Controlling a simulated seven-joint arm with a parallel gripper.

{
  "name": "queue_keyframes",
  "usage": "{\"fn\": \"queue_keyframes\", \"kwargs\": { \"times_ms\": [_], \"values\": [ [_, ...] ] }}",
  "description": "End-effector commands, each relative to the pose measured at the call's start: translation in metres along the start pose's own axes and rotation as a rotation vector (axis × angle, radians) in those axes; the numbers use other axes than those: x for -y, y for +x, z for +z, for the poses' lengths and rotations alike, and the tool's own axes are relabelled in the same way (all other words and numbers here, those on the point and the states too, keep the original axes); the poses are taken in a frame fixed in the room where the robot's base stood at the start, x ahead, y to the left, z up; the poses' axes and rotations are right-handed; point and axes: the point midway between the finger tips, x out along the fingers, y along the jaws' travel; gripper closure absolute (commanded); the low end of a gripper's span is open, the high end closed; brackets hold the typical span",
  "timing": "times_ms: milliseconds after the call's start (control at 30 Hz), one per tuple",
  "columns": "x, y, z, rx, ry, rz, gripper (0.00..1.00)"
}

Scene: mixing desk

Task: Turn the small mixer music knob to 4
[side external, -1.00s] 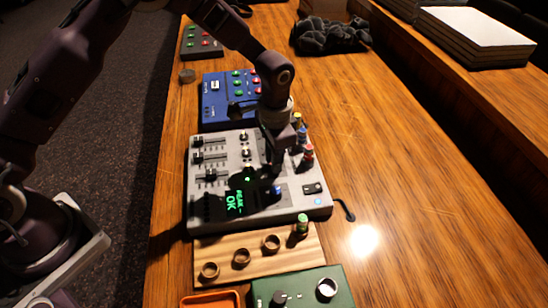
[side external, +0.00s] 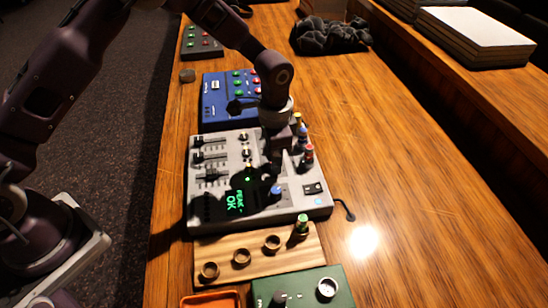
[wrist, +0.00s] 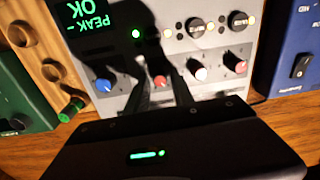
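The small grey mixer (side external: 230,148) lies on the desk, with faders, knobs and a green display reading PEAK - OK (side external: 235,202). In the wrist view a row of knobs shows: a blue knob (wrist: 103,86), a red knob (wrist: 160,81), a white knob (wrist: 200,73) and another red knob (wrist: 240,67). The knob labels and settings are too small to read. My gripper (wrist: 160,92) hangs low over the mixer, its dark fingers apart, with the nearer red knob showing between them. Contact cannot be told. The blue knob also shows in the side view (side external: 277,193), clear of the fingers.
A blue device (side external: 215,105) stands behind the mixer. A wooden block (side external: 255,262) with rings and a green-topped peg (side external: 302,224) lies in front, beside a green box (side external: 340,292). Colour-topped posts line the mixer's right edge.

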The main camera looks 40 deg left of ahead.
Motion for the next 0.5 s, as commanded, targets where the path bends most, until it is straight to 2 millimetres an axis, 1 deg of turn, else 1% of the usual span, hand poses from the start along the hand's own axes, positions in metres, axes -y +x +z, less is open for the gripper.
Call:
{"fn": "queue_keyframes", "kwargs": {
  "times_ms": [333, 400, 467, 500],
  "values": [
    [0.000, -0.001, 0.000, 0.001, 0.000, 0.000, 0.59],
    [0.000, -0.008, 0.000, -0.001, 0.000, 0.000, 0.59],
    [0.000, -0.020, -0.001, -0.003, 0.000, -0.001, 0.59],
    [0.000, -0.029, -0.001, -0.004, 0.001, -0.002, 0.59]
  ]
}}
